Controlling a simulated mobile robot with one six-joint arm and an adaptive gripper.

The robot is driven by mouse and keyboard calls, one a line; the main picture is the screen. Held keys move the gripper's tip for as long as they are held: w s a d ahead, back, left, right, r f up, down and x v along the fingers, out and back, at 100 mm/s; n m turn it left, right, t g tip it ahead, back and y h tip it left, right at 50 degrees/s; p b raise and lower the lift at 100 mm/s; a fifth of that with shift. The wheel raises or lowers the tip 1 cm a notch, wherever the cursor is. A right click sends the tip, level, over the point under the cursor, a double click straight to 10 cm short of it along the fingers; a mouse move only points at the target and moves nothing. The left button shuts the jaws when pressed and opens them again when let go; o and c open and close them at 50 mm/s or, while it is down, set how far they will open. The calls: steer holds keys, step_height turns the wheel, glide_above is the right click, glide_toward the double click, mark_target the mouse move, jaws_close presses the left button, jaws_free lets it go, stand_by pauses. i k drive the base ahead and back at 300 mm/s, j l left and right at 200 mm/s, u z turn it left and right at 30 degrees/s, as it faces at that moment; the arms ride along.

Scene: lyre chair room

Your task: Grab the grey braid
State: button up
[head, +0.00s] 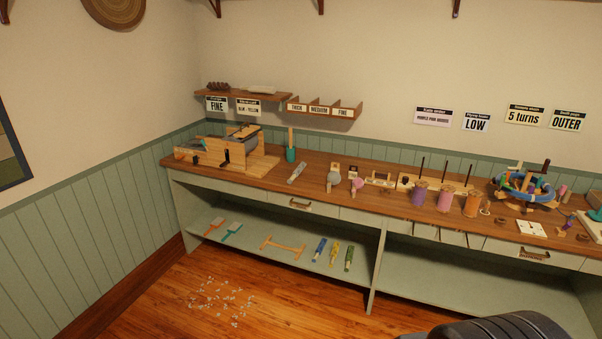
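A pale grey, long, lumpy bundle (262,90) lies on the upper wall shelf (285,97) at the back left, to the right of a dark brown lumpy bundle (217,86). It looks like a braid, but it is too small to make out the strands. A greyish long piece (297,173) also lies on the workbench (340,163); I cannot tell what it is. A dark rounded part of mine shows at the bottom right edge. My gripper's fingers are not in view.
The bench holds a wooden carding device (240,150), a green cup (291,154), coloured spools (419,193) and a blue round holder (525,187). Brushes and tools lie on the lower shelf (290,240). White scraps (220,300) litter the wooden floor in front, which is otherwise clear.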

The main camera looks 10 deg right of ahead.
mark_target(298, 171)
steer(key=i+j+z, duration=0.1)
steer(key=i+j, duration=0.25)
steer(key=i, duration=0.45)
steer(key=i+j+z, duration=0.1)
steer(key=i+j, duration=0.3)
steer(key=i, duration=0.35)
steer(key=i+j+z, duration=0.1)
steer(key=i+j, duration=0.35)
steer(key=i, duration=0.35)
steer(key=i+j+z, duration=0.1)
steer(key=i+j, duration=0.4)
steer(key=i, duration=0.25)
steer(key=i+j+z, duration=0.1)
steer(key=i+j, duration=0.5)
steer(key=i, duration=0.1)
